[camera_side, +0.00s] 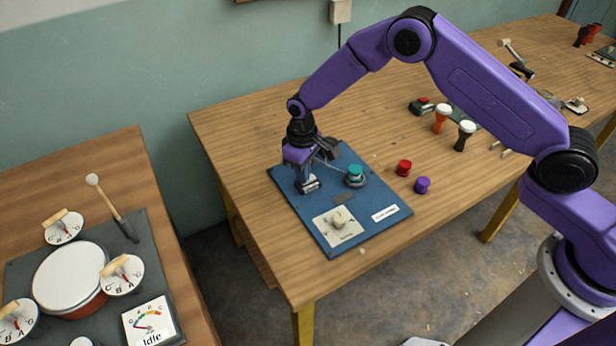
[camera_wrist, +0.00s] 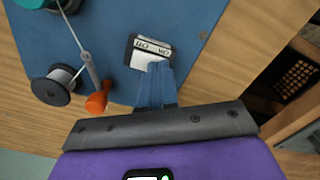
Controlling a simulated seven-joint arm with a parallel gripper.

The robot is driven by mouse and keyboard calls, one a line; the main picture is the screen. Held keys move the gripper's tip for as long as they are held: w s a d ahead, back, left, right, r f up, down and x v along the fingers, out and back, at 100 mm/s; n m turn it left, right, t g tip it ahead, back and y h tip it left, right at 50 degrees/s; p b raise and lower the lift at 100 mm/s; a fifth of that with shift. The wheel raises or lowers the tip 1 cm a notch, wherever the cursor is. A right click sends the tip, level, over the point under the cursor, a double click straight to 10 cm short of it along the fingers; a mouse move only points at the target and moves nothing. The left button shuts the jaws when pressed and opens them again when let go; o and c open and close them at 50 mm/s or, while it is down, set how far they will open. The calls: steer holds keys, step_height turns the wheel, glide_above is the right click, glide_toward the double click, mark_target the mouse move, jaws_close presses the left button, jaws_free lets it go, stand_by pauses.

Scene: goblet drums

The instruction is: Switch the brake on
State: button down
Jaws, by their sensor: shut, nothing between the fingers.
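A small black-framed switch with a white, lettered face (camera_wrist: 150,50) sits on the blue board (camera_wrist: 190,20). I take it to be the brake switch; its lettering is upside down and too small to read surely. In the side view the switch (camera_side: 309,186) is partly covered by my gripper (camera_side: 303,178), at the board's left part. My gripper (camera_wrist: 157,68) is shut and empty, and its fingertips are right at the switch's near edge. I cannot tell whether they touch it. Which way the switch is set is unclear.
An orange crank handle (camera_wrist: 97,102) and a dark spool (camera_wrist: 54,88) are close to the fingers' left. A teal knob (camera_side: 355,172) and a dial (camera_side: 339,219) are also on the board. Red (camera_side: 404,168) and purple (camera_side: 422,185) caps lie on the table beside it.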

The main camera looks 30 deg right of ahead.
steer(key=shift+r, duration=3.4)
steer(key=shift+r, duration=0.1)
